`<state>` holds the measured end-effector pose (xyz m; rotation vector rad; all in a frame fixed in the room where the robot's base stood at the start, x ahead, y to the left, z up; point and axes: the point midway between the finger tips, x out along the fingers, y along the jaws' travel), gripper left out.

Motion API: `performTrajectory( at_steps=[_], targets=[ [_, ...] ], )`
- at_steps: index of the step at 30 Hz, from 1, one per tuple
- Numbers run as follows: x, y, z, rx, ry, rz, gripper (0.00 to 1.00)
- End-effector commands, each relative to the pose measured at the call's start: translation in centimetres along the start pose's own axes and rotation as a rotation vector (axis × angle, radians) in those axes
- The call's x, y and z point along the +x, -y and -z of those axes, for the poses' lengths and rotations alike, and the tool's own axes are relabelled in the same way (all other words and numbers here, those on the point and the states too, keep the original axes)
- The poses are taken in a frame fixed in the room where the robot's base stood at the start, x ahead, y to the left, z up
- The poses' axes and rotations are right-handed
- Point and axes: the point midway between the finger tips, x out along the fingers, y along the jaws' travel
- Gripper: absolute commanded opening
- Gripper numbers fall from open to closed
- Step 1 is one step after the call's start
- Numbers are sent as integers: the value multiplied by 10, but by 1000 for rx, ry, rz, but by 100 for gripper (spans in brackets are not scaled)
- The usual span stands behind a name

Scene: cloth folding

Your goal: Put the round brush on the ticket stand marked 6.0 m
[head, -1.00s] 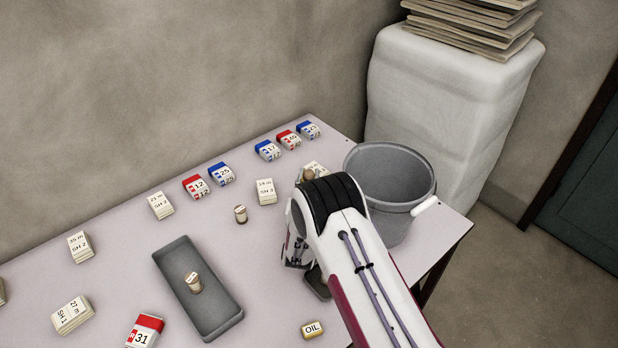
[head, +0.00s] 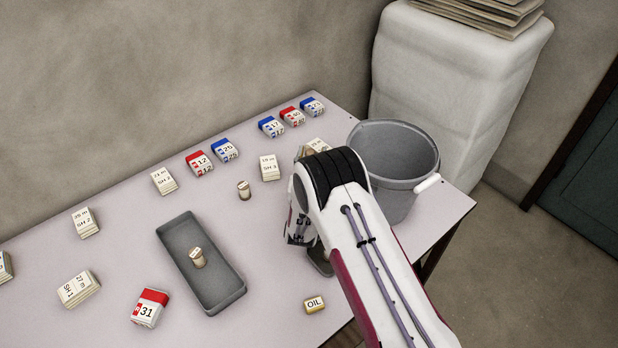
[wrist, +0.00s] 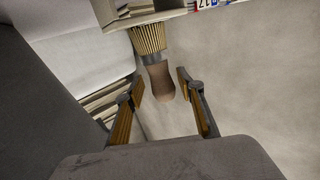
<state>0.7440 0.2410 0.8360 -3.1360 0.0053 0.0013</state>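The round brush (wrist: 161,82) has a brown handle, a dark ferrule and pale bristles. In the wrist view its bristle end is at a cream ticket stand (wrist: 150,14). Whether it rests on that stand or just in front of it, I cannot tell. My gripper (wrist: 161,84) is open, with one finger on each side of the handle and a visible gap on both sides. In the head view my arm mostly hides the brush and this stand (head: 318,144); its marking is not readable.
A grey bucket (head: 398,195) stands close right of my arm. Red and blue ticket blocks (head: 271,127) line the table's back edge. Several cream stands (head: 270,168) lie leftward. A grey tray (head: 222,290) holds a small cylinder (head: 198,258); another cylinder (head: 244,190) stands behind. An OIL tin (head: 314,304) is in front.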

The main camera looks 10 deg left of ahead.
Motion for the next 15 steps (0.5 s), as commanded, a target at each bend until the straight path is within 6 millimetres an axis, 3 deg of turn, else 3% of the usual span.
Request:
performTrajectory(
  at_steps=[15],
  targets=[
    [-53, 0, 0, -2, 2, 1, 38]
  ],
)
